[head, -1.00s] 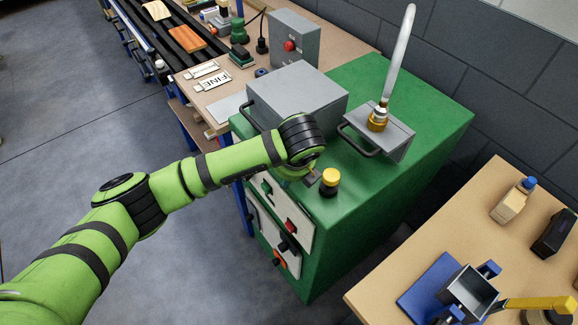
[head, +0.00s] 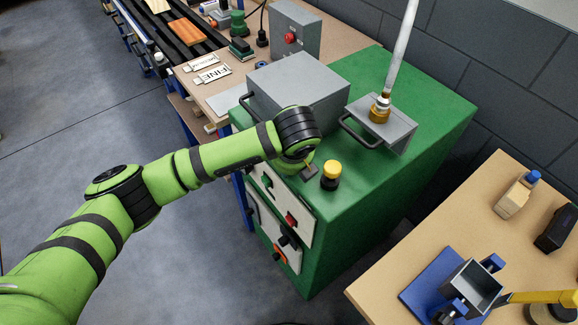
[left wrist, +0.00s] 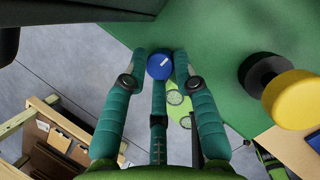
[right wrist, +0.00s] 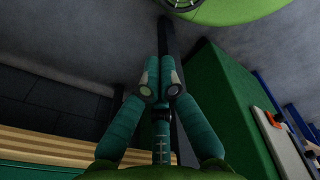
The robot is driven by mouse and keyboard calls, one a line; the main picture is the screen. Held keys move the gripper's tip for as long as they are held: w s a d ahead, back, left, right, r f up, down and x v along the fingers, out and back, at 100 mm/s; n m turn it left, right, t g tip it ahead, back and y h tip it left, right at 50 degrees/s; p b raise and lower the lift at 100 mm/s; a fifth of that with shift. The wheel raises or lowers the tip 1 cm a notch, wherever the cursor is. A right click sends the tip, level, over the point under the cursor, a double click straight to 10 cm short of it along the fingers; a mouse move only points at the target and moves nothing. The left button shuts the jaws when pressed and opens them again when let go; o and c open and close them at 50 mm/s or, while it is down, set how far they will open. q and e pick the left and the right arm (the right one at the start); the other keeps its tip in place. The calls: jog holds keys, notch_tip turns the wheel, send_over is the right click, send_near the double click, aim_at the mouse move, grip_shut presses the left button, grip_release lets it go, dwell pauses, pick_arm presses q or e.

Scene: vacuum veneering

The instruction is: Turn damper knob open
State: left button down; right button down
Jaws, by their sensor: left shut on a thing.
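The damper knob (left wrist: 160,66) is blue with a white pointer line, seen at the top middle of the left wrist view, over the green cabinet. My left gripper (left wrist: 161,62) has its fingers on both sides of the knob and is shut on it. In the head view my left wrist is at the cabinet's near left top edge; the knob is hidden behind it. The white pointer slants toward the lower right in the left wrist view. My right gripper (right wrist: 160,78) has its fingertips together and is empty, away from the knob.
The green cabinet (head: 430,110) carries a yellow-topped black button (head: 331,174), a grey box (head: 300,85) and a grey handled fitting with a hose (head: 384,125). Its front has panels with a red switch (head: 291,219). A wooden bench (head: 480,215) stands at the right.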

pick_arm(q)
jog(key=m+h+b, duration=0.1)
jog(key=m+b, duration=0.2)
jog(key=b, duration=0.2)
jog(key=m+h+b, duration=0.1)
jog(key=m+b, duration=0.3)
jog(key=b, duration=0.1)
jog(key=m+g+h+b, duration=0.1)
jog(key=m+b, duration=0.2)
jog(key=b, duration=0.3)
jog(key=shift+w+a+f+h, duration=0.15)
jog(key=shift+w+a+h, duration=0.1)
jog(key=shift+a+h, duration=0.15)
jog(key=m+g+b, duration=0.1)
jog(key=m+b, duration=0.1)
jog(key=m, duration=0.1)
jog(key=shift+h, duration=0.4)
jog(key=shift+w+r+m+g+b, duration=0.15)
jog(key=shift+m+g+b, duration=0.2)
jog(key=shift+m, duration=0.6)
jog(key=shift+r+m+g+b, duration=0.15)
jog(key=shift+m+g+b, duration=0.15)
jog(key=shift+m, duration=0.65)
jog(key=c, duration=1)
grip_release()
jog(key=shift+f, duration=0.1)
jog(key=v, duration=1.2)
jog(key=shift+a, duration=0.15)
